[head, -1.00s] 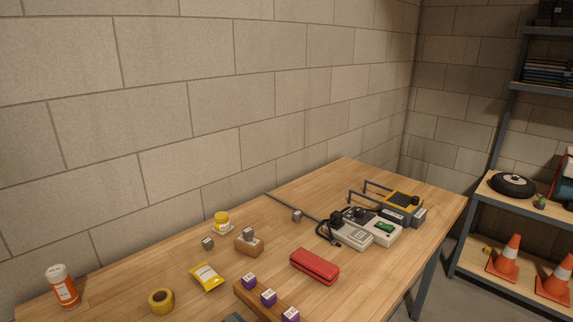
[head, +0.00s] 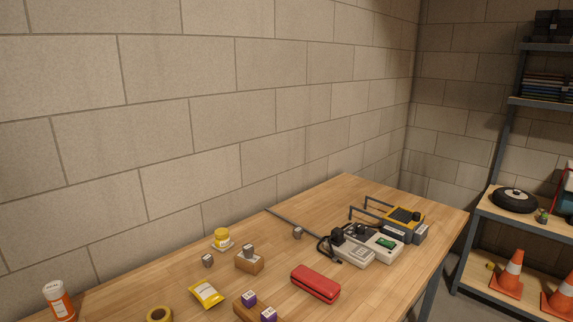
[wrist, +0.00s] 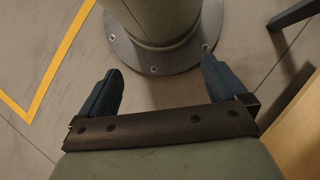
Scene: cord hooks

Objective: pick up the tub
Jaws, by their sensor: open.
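A small yellow tub (head: 222,238) with a pale band stands upright on a small white dish or base on the wooden workbench, close to the block wall. My gripper (wrist: 160,72) shows only in the wrist view, with its two dark fingers spread wide apart and nothing between them. It is over the floor beside a round bolted base, away from the tub. The tub is not in the wrist view.
Near the tub are a grey cube (head: 208,260), a wooden block (head: 249,262) with a grey piece on top, and a yellow packet (head: 206,293). An orange-and-white canister (head: 59,302) stands at far left. A red case (head: 316,284) and several devices lie to the right.

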